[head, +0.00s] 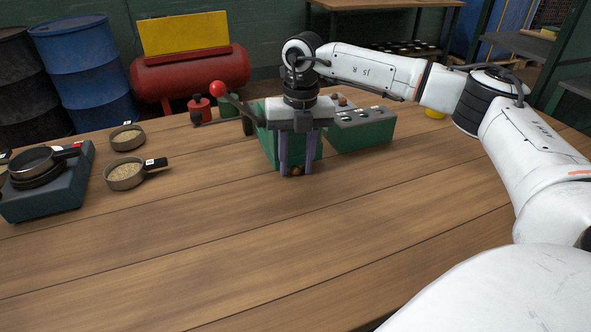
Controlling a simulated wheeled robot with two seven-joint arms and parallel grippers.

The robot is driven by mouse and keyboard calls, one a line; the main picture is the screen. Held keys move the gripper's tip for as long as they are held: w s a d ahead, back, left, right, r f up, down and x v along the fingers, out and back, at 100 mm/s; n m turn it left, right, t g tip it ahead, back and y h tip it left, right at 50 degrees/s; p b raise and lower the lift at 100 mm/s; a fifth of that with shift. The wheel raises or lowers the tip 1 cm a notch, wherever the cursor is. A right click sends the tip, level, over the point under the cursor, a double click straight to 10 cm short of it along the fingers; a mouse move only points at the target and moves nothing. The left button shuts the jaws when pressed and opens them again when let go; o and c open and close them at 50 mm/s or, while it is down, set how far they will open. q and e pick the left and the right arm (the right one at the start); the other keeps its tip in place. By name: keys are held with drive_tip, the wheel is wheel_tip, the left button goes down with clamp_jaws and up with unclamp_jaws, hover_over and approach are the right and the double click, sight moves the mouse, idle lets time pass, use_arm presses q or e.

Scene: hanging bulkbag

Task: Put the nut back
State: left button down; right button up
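A small brown nut (296,170) shows low between the fingertips of my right gripper (296,173). The two purple-grey fingers point down and stand apart on either side of it, close to the tabletop. I cannot tell whether they touch the nut, or whether it rests on the table. Right behind the fingers is a green box-like block (268,150), partly hidden by the gripper. Beside it on the right is a green box (362,134) with white labels and small items on top. My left gripper is not in view.
A lever with a red ball (217,88) stands behind the gripper at left. The front of the table is clear.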

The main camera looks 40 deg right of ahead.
sight(296, 166)
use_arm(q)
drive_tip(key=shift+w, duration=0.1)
use_arm(e)
clamp_jaws()
drive_tip(key=shift+r, duration=0.1)
